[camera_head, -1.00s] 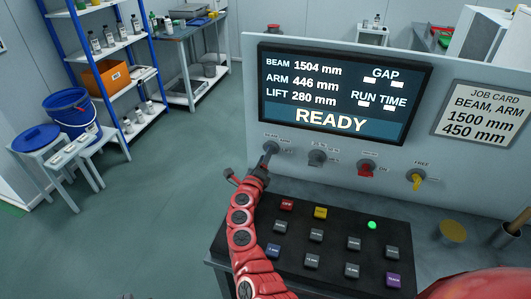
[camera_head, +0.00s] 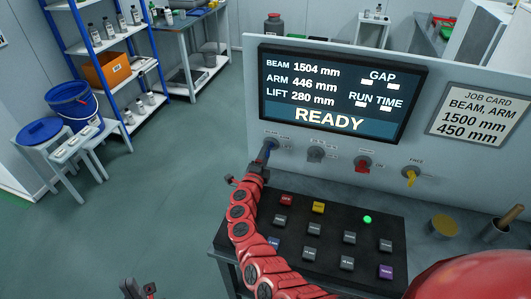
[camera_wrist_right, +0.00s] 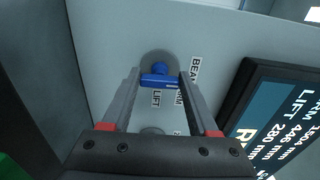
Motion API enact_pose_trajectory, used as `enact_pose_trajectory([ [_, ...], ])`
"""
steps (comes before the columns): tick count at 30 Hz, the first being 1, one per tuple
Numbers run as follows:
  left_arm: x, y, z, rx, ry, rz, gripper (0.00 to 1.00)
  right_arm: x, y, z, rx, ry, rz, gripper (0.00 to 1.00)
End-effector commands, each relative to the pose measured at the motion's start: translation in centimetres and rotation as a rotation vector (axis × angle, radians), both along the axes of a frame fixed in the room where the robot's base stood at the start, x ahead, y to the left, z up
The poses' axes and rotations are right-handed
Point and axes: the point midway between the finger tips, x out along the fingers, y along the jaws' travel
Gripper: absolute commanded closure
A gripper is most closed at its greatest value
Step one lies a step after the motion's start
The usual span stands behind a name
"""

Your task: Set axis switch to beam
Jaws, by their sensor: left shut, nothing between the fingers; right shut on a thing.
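The axis switch (camera_head: 268,150) is a knob at the left end of the row below the display, largely covered by my right gripper (camera_head: 262,163) in the head view. In the right wrist view it is a blue handle (camera_wrist_right: 158,80) on a round grey base, with the labels BEAM, ARM and LIFT around it. The white mark on the handle lies near the ARM label. My right gripper (camera_wrist_right: 158,88) is shut on the handle, one finger at each end. My left gripper (camera_head: 138,290) is shut and empty at the bottom left, partly cut off.
The display (camera_head: 340,92) reads BEAM 1504 mm, ARM 446 mm, LIFT 280 mm, READY. The job card (camera_head: 485,114) reads 1500 mm and 450 mm. A grey knob (camera_head: 315,153), red switch (camera_head: 363,164) and yellow key (camera_head: 411,178) are to the right. A button panel (camera_head: 330,232) lies below.

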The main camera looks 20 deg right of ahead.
Motion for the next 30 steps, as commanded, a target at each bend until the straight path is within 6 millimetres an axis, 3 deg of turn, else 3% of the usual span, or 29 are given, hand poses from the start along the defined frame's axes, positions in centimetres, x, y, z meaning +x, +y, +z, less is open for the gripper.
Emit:
enact_pose_trajectory([
  [10,0.0,0.0,0.0,0.000,0.000,0.000,1.00,0.0,0.0,-0.1,-0.004,0.004,0.001,0.96],
  [11,0.0,0.0,0.0,0.000,0.000,0.000,1.00,0.0,0.0,-0.1,-0.004,0.004,0.001,0.36],
  [15,0.0,0.0,0.0,0.000,0.000,0.000,1.00,0.0,0.0,-0.1,-0.003,0.002,0.000,0.11],
  [25,0.0,0.0,0.0,0.000,0.000,0.000,1.00,-0.1,0.1,-0.1,-0.002,0.001,0.000,0.10],
  [30,0.0,0.0,-0.2,0.000,0.000,0.000,1.00,-1.3,0.9,-0.3,0.003,0.002,0.000,0.10],
])
